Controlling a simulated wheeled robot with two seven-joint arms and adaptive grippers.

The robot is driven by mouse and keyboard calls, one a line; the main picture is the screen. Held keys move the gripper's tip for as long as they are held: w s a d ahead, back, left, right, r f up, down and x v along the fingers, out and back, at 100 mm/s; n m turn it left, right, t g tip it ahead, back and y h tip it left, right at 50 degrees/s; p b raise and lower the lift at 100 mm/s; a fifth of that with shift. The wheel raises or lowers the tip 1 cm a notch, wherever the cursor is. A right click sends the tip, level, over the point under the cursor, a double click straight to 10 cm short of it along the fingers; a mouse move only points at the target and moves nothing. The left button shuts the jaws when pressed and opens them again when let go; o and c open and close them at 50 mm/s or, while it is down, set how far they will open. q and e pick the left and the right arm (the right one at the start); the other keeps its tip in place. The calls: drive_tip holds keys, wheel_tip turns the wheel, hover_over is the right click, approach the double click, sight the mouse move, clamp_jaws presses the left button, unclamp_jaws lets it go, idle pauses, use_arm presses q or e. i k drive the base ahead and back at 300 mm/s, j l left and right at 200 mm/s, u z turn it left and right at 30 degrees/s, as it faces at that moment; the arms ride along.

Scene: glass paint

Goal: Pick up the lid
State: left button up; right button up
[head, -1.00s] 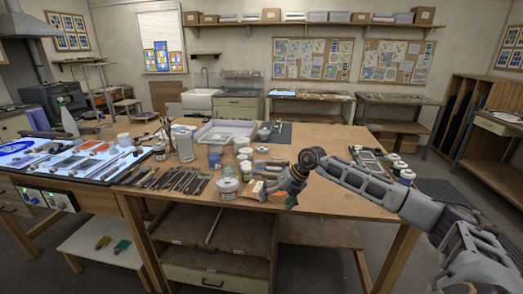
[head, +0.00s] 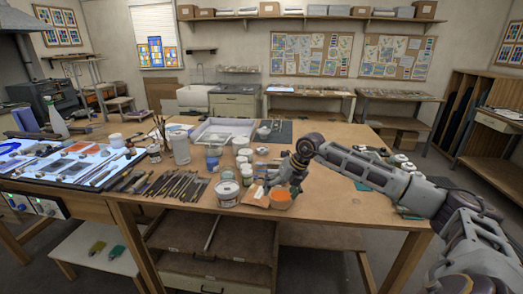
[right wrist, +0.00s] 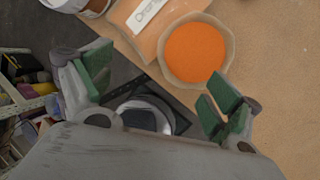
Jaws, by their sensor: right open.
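My right gripper (head: 287,177) is open and empty above the front edge of the table. In the right wrist view its green-padded fingers (right wrist: 160,88) are spread wide apart. A shallow pale bowl (head: 280,198) with orange contents is just below it, and the bowl (right wrist: 197,52) also shows beyond the fingers in the wrist view. A white labelled jar (head: 227,193) stands left of the gripper; its edge (right wrist: 66,3) shows at the wrist view's top left. I cannot make out a separate lid for certain. My left gripper is not in view.
An orange packet with a white label (right wrist: 150,20) lies beside the bowl. Several small jars (head: 243,160) stand behind, and a row of tools (head: 175,186) lies to the left. The tabletop (head: 335,205) right of the bowl is clear.

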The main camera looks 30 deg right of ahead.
sight(263, 150)
drive_tip(key=i+l, duration=0.2)
drive_tip(key=i, duration=0.25)
drive_tip(key=i+l, duration=0.2)
drive_tip(key=i, duration=0.3)
drive_tip(key=i+l, duration=0.25)
drive_tip(key=i, duration=0.2)
